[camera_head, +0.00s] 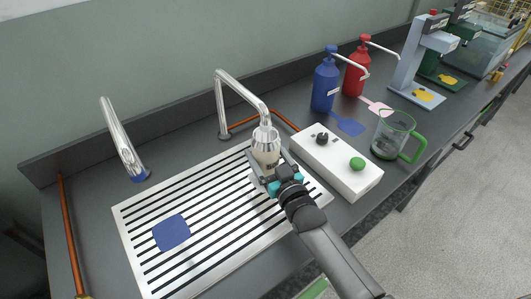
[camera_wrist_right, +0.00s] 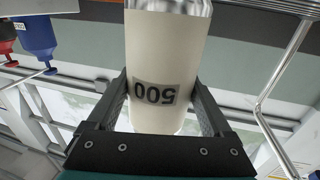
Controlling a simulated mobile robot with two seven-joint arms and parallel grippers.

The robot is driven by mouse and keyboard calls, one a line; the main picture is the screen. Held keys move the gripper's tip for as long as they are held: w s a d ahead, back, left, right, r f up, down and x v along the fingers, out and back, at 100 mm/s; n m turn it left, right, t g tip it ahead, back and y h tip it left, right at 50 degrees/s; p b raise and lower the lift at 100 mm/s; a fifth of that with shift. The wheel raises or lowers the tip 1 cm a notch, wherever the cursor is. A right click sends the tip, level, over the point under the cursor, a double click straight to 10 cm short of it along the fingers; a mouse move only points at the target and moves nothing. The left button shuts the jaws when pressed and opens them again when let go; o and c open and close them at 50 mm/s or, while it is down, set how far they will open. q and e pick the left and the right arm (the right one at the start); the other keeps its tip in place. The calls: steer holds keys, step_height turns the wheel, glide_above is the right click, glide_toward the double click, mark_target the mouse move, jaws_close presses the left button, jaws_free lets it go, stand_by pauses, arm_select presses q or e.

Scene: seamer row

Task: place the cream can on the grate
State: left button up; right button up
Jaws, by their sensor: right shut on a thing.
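The cream can (camera_head: 265,150), with a silver top, is in my right gripper (camera_head: 274,178), at the back right part of the slotted grate (camera_head: 215,262). In the right wrist view the can (camera_wrist_right: 162,45) fills the middle between the two dark fingers of the right gripper (camera_wrist_right: 160,108). Its "500" label appears upside down there. The gripper is shut on the can. The can looks upright, below the spout. The gripper hides its base, so I cannot tell whether it touches the grate. My left gripper is not in view.
A bent chrome spout (camera_head: 240,88) stands behind the can. A blue square pad (camera_head: 171,232) lies on the grate's left part. A white box (camera_head: 335,160) with black and green knobs sits close right. A glass jug (camera_head: 390,138) and blue (camera_head: 324,85) and red (camera_head: 355,75) bottles stand beyond.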

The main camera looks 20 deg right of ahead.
steer(key=o, duration=1.2)
steer(key=shift+s+f, duration=0.1)
steer(key=shift+f, duration=0.35)
steer(key=shift+c, duration=0.2)
steer(key=shift+o, duration=0.8)
steer(key=shift+f, duration=0.1)
steer(key=shift+r+p, duration=0.45)
steer(key=s+d+p, duration=0.1)
steer(key=s, duration=1)
steer(key=shift+s+d+r+p, duration=0.3)
steer(key=shift+d+r+p, duration=0.05)
steer(key=shift+d, duration=0.05)
